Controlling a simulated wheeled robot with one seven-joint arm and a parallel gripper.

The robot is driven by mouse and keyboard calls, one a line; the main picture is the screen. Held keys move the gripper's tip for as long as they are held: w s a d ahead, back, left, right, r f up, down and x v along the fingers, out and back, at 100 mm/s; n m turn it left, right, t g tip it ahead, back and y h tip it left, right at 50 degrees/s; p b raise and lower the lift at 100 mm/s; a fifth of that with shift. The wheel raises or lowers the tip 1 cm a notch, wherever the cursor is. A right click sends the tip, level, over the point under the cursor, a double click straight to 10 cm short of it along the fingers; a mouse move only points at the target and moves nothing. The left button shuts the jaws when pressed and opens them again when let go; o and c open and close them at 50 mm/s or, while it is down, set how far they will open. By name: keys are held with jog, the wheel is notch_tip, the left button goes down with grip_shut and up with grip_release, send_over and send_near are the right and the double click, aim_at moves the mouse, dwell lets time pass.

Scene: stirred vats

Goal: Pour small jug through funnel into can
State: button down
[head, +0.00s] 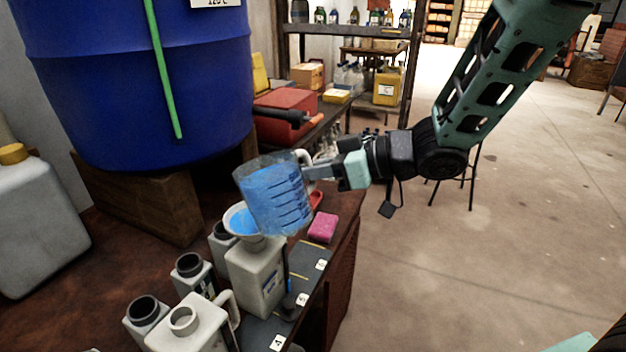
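The small clear jug (276,198) holds blue liquid and has dark level marks on its side. It is tilted to the left, with its lip over the funnel. My gripper (312,172) is shut on the jug's handle from the right. The white funnel (251,236) sits in the mouth of a pale can (258,278), and blue liquid shows inside the funnel. The can stands upright on the bench. The jug hides part of the funnel's right side. The can's inside cannot be seen.
Other pale cans with open necks (188,325) stand close in front and to the left. A pink sponge (323,228) lies right of the can. A large blue vat (135,80) rises behind on wooden blocks. A red box (286,112) stands farther back. Open floor lies right.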

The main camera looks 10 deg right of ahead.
jog(key=shift+w+a+f+n+t+y+b, duration=0.3)
jog(key=shift+f+t+y+b, duration=0.35)
jog(key=shift+b, duration=2.2)
jog(key=shift+w+a+f+n+t+y+b, duration=0.35)
jog(key=shift+y+b, duration=0.6)
jog(key=shift+b, duration=1.9)
jog(key=shift+s+d+r+p, duration=0.1)
jog(key=shift+d+r+p, duration=0.05)
jog(key=shift+r+p, duration=1.15)
